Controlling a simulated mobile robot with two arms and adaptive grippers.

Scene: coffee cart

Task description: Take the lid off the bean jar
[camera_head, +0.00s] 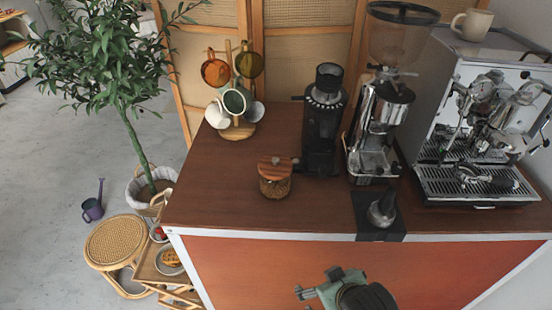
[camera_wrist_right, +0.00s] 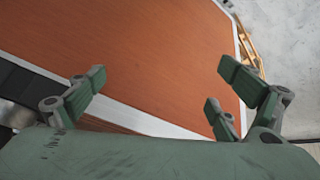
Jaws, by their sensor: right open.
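The bean jar (camera_head: 275,187) stands upright on the brown cart top, left of the black grinder. Its wooden lid (camera_head: 275,164) sits on top of it, with a small knob visible at the right side. My right gripper (camera_head: 305,292) is in front of the cart's orange front panel, below and apart from the jar. In the right wrist view my right gripper (camera_wrist_right: 165,95) is open and empty, with the orange panel between its fingers. The jar is not visible in that view. My left gripper is in neither view.
A mug tree (camera_head: 238,131) with several mugs stands behind and left of the jar. A black grinder (camera_head: 322,130) is close on its right. A second grinder, a tamper (camera_head: 382,208) on a black mat and an espresso machine (camera_head: 475,185) stand farther right. The counter's left front is clear.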

